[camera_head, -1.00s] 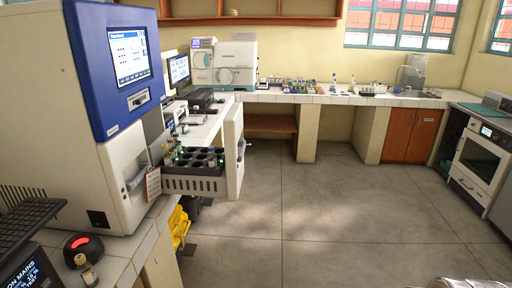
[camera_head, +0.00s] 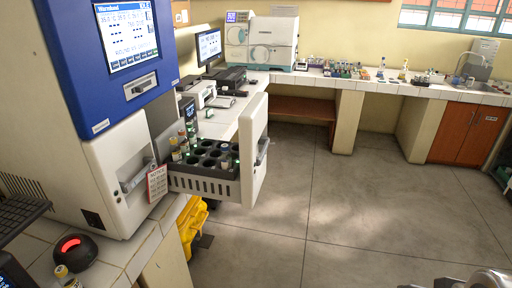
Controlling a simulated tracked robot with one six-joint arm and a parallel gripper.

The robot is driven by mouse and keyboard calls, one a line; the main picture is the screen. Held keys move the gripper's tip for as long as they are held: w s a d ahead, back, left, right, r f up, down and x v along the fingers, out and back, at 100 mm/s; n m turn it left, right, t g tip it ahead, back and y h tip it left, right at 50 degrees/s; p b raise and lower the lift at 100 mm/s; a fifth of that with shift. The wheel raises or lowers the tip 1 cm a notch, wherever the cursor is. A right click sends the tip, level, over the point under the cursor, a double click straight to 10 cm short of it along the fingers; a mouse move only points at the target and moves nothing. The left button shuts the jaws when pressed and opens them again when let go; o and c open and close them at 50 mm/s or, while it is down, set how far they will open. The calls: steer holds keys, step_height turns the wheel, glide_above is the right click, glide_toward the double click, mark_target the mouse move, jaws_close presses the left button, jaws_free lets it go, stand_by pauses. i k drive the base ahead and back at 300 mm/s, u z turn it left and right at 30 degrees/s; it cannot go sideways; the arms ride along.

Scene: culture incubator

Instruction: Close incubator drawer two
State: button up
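The incubator (camera_head: 72,75) is a white and blue cabinet with a lit screen at the left. One drawer (camera_head: 203,188) is pulled out to the right, with its white front panel (camera_head: 254,150) standing away from the cabinet. Its dark rack has round wells, with several vials (camera_head: 184,145) in the back-left part and at least one near the front panel. Another white drawer front (camera_head: 122,172) with a handle is flush with the cabinet. No number is readable on either drawer. My gripper's fingers are not visible; only metal parts of my arm show at the bottom right edge.
A red-lit round device (camera_head: 72,250) and a yellow-capped vial (camera_head: 66,277) sit on the near tiled counter. A yellow bin (camera_head: 192,222) is below the open drawer. A notice tag (camera_head: 157,184) hangs beside it. The grey floor (camera_head: 340,205) to the right is clear.

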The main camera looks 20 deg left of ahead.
mark_target(199, 173)
steer(key=u, duration=0.55)
steer(key=i, duration=0.85)
steer(key=u, duration=2.25)
steer(key=i, duration=0.55)
steer(key=z, duration=0.05)
